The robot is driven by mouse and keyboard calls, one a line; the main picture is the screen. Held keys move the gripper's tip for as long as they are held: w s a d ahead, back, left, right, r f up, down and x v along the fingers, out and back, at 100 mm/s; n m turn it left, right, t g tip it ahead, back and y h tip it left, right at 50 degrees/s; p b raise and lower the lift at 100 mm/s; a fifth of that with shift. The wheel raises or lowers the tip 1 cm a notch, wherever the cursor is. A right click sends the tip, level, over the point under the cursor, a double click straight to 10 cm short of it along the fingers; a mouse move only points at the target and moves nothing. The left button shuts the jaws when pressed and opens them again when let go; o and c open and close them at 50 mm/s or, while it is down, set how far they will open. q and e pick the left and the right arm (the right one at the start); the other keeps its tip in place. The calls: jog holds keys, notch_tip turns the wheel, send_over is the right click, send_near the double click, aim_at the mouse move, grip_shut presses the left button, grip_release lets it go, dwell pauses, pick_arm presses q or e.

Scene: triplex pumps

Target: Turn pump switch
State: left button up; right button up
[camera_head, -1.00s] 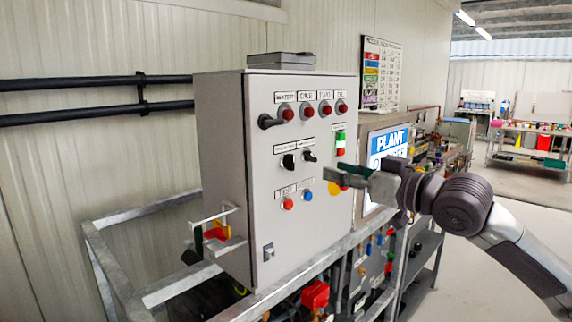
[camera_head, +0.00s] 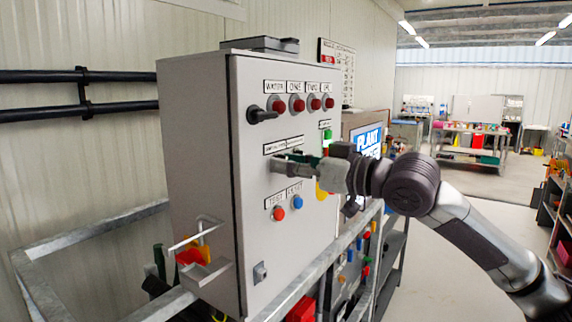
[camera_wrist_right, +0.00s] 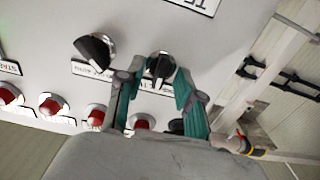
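The grey control box (camera_head: 245,215) carries the switches on its front panel. In the right wrist view, a black rotary switch knob (camera_wrist_right: 160,65) sits between the two teal fingers of my right gripper (camera_wrist_right: 158,80). The fingers are apart, one on each side of the knob; firm contact cannot be told. A second black knob (camera_wrist_right: 95,50) with a white pointer lies left of the fingers there. In the head view, my right gripper (camera_head: 283,164) reaches the panel from the right and hides most of both knobs. My left gripper is not in view.
Several red lamps (camera_head: 297,104) line the panel above the knobs, with a black handle (camera_head: 262,114) at left. Red (camera_head: 278,213) and blue (camera_head: 297,202) buttons sit below. A metal frame (camera_head: 320,262) surrounds the box. Open floor lies at right.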

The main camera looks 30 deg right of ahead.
jog(key=shift+c, duration=0.6)
jog(key=c, duration=0.6)
grip_shut()
jog(key=shift+n, duration=0.4)
jog(key=shift+a+n+p, duration=0.1)
jog(key=shift+n+p, duration=0.85)
jog(key=shift+n, duration=3.05)
jog(key=shift+f, duration=0.1)
